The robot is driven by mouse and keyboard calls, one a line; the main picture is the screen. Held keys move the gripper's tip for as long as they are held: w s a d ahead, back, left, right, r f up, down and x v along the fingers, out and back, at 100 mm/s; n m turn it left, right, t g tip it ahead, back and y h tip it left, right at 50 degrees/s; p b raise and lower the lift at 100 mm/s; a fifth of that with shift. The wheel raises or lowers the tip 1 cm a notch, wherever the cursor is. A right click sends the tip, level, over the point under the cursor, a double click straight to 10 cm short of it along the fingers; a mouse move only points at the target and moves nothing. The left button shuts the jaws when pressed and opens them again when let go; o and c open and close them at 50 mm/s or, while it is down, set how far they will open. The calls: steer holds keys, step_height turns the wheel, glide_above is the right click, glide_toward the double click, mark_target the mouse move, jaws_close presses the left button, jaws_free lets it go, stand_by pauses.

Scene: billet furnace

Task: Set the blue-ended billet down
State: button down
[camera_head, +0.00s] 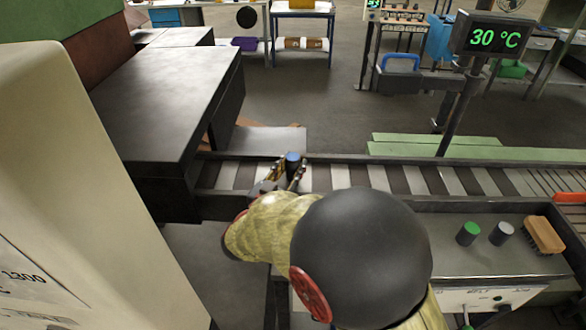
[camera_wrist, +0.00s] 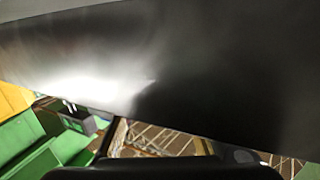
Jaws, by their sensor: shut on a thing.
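The blue-ended billet (camera_head: 292,158) shows its blue top between the fingers of my gripper (camera_head: 290,175) in the head view. My gripper is shut on it, above the slatted conveyor (camera_head: 400,180) near its left end. The billet looks about upright; its lower part is hidden by the fingers and my arm. I cannot tell whether it touches the conveyor. In the wrist view a large dark, shiny metal surface (camera_wrist: 200,70) fills most of the picture; I cannot tell for sure what it is.
A green-ended billet (camera_head: 468,233) and a grey-ended billet (camera_head: 502,234) stand on the metal bench (camera_head: 450,258) at right, beside a brush (camera_head: 544,235). A dark block-like table (camera_head: 165,95) is at left. A display (camera_head: 494,39) reads 30 °C. The conveyor right of my gripper is clear.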

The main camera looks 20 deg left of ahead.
mark_target(290, 169)
steer(key=shift+r, duration=0.15)
steer(key=c, duration=1.9)
jaws_free()
steer(key=shift+f, duration=0.2)
steer(key=o, duration=0.5)
steer(key=shift+r, duration=0.25)
steer(key=s, duration=0.2)
steer(key=s+p, duration=0.1)
steer(key=s, duration=0.2)
steer(key=s+a+p, duration=0.1)
steer(key=s, duration=0.1)
steer(key=shift+s+f, duration=0.1)
steer(key=shift+s, duration=0.15)
steer(key=shift+a, duration=0.1)
